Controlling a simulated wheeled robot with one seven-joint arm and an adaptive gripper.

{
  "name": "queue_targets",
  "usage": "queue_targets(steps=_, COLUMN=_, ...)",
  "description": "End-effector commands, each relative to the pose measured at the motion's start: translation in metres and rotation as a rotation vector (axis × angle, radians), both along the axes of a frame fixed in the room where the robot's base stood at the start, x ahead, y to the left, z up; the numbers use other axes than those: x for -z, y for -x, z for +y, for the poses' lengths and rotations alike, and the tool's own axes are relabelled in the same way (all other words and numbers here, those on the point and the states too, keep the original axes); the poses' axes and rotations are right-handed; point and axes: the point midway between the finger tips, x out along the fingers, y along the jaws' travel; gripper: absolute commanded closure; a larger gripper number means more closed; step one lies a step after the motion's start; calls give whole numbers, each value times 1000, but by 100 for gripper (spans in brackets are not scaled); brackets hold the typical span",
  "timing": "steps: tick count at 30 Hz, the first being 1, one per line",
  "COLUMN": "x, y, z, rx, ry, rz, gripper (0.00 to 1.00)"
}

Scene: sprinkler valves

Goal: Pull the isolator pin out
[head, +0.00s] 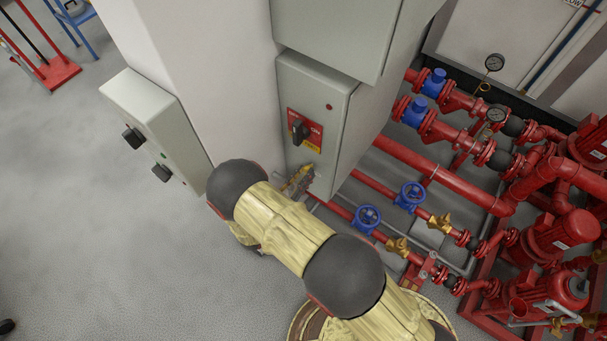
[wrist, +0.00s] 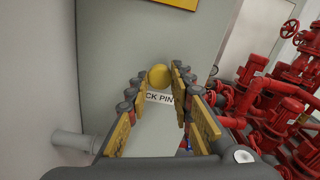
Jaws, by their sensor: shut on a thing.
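The isolator pin shows in the wrist view as a round yellow knob (wrist: 158,75) on the grey front of the isolator box. Below it is a white label (wrist: 159,98) whose visible letters read "CK PIN". My gripper (wrist: 158,82) has its two yellow fingers on either side of the knob, closed on it. In the head view my gripper (head: 299,180) is at the lower front of the grey isolator box (head: 337,115), and the pin is hidden there. The box's black rotary handle (head: 298,132) sits above on a red and yellow plate.
A second grey box (head: 155,125) with two black knobs is on the pillar's left side. To the right are red pipes (head: 415,163) with blue handwheels (head: 368,218) and red pumps (head: 560,235). A grey conduit (wrist: 75,142) is left of my gripper. Open floor lies at left.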

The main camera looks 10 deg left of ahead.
Motion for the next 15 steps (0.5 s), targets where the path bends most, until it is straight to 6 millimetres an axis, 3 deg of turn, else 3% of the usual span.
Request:
queue_targets(steps=6, x=0, y=19, z=9, rx=-4, ry=-2, rz=1, gripper=100)
queue_targets(steps=13, x=0, y=20, z=9, rx=-3, ry=-1, rz=3, gripper=100)
queue_targets(steps=14, x=0, y=20, z=9, rx=-3, ry=-1, rz=3, gripper=77)
queue_targets(steps=15, x=0, y=20, z=9, rx=-3, ry=-1, rz=3, gripper=75)
